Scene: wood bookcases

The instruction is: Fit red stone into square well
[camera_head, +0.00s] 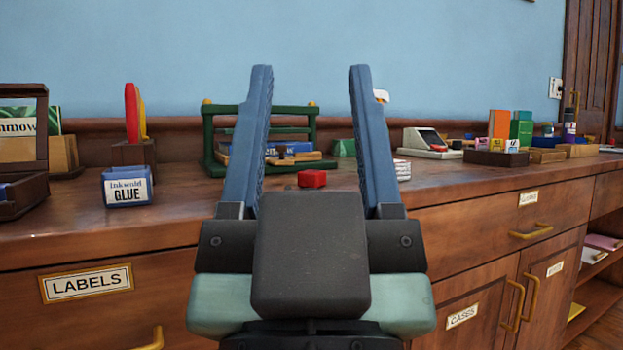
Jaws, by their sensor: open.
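A small red block (312,178), which looks like the red stone, lies on the wooden counter and shows between my fingers. My gripper (312,75) is open and empty, its two blue fingers pointing toward the back wall with the block beyond them. The square well cannot be made out. A wooden piece with a dark upright peg (283,156) stands behind the block, inside a green frame (222,137), and my fingers hide part of this area.
A glue box (129,187) and dark holder (133,152) stand left on the counter (180,207). A white device (430,143) and dark organizer (497,158) stand right. Drawers with brass handles (531,231) face me.

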